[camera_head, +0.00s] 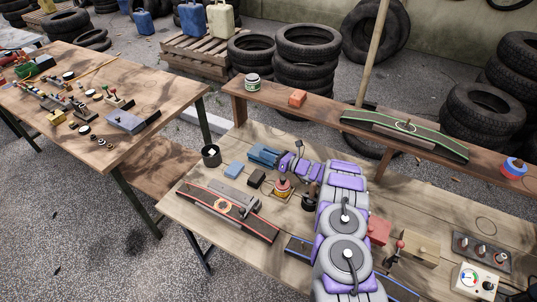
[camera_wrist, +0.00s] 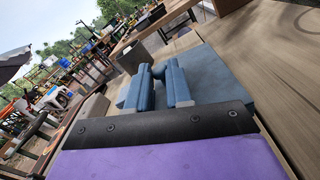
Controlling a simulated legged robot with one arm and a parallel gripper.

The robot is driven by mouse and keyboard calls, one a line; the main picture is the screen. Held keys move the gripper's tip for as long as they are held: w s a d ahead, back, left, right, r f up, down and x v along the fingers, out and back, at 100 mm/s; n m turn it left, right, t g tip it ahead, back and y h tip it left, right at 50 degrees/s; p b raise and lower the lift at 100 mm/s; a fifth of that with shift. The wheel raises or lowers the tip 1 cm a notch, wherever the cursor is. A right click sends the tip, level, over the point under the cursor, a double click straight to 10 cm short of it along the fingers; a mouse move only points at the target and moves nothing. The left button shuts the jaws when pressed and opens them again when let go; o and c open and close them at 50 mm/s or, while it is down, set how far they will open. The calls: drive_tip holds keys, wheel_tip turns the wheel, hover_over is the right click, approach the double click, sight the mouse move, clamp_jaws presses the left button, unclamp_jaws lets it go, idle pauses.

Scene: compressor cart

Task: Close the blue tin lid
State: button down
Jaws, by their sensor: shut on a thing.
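In the wrist view, a flat blue-grey panel (camera_wrist: 222,78), which looks like the blue tin's lid, sits just right of and behind my fingers. My gripper (camera_wrist: 158,76) has two blue fingers close together at the tips, shut at the panel's near left part; the exact contact is hidden. In the head view my gripper (camera_head: 262,156) reaches left over the workbench, and its blue blends with the tin there. I cannot tell how far the lid is tilted. A small blue block (camera_head: 233,168) lies on the bench just left of my gripper.
A black cup (camera_head: 211,156) stands at the bench's left corner. A dark box (camera_head: 256,178), a red-and-yellow button (camera_head: 281,187) and a long red-edged ramp (camera_head: 228,208) lie close in front. A raised shelf (camera_head: 330,113) runs behind the bench.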

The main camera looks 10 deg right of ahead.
drive_tip(key=shift+a+f, duration=0.15)
drive_tip(key=shift+f, duration=0.05)
drive_tip(key=c, duration=1.2)
unclamp_jaws()
drive_tip(key=shift+f, duration=0.1)
drive_tip(key=shift+o, duration=0.8)
drive_tip(key=shift+s+d, duration=0.1)
drive_tip(key=shift+d, duration=0.25)
drive_tip(key=p+v, duration=0.3)
drive_tip(key=v, duration=1.3)
drive_tip(key=shift+s+d, duration=0.2)
drive_tip(key=shift+d, duration=0.1)
